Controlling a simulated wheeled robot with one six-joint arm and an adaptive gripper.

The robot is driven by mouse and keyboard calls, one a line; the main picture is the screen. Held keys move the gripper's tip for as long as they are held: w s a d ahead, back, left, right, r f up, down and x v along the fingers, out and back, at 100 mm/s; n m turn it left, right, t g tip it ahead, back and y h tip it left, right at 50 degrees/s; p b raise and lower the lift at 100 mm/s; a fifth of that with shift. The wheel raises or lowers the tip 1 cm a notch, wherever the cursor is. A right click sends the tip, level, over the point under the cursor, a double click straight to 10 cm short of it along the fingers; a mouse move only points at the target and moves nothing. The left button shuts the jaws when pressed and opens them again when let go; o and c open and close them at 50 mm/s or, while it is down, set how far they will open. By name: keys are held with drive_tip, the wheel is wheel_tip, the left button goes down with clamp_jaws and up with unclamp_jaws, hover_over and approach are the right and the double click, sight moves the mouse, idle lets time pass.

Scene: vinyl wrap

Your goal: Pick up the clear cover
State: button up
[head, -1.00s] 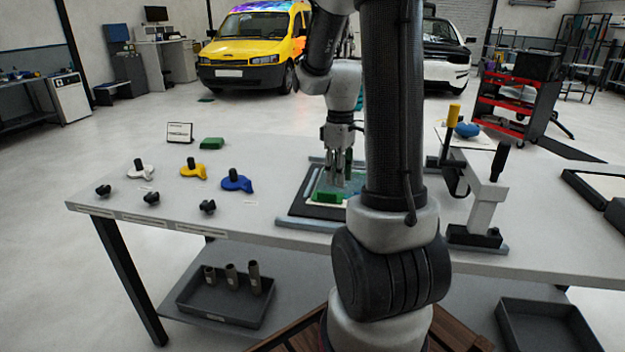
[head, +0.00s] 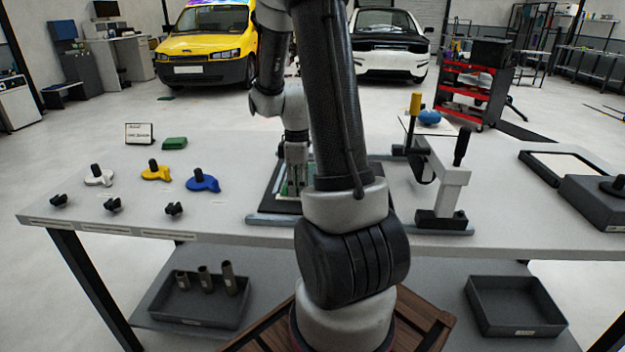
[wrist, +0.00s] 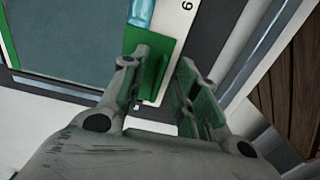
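A flat grey-teal panel (wrist: 65,35) with green edging lies at upper left in the wrist view; I take it for the clear cover, but cannot be sure it is transparent. A green block (wrist: 158,60) stands at its right side. My gripper (wrist: 162,65) is over this block with its two fingers apart; the left finger overlaps the block and a gap shows before the right finger. Whether they touch is unclear. In the head view my gripper (head: 292,185) points down at the dark-framed fixture, and my arm hides much of the panel.
A lever press (head: 440,190) stands just right of the fixture. White, yellow and blue knobbed pieces (head: 203,181) and several small black knobs (head: 113,205) lie to the left. A dark-framed white panel (head: 570,165) and a grey box (head: 600,195) are at far right.

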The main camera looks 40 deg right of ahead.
drive_tip(key=shift+f, duration=0.1)
drive_tip(key=shift+c, duration=0.4)
clamp_jaws()
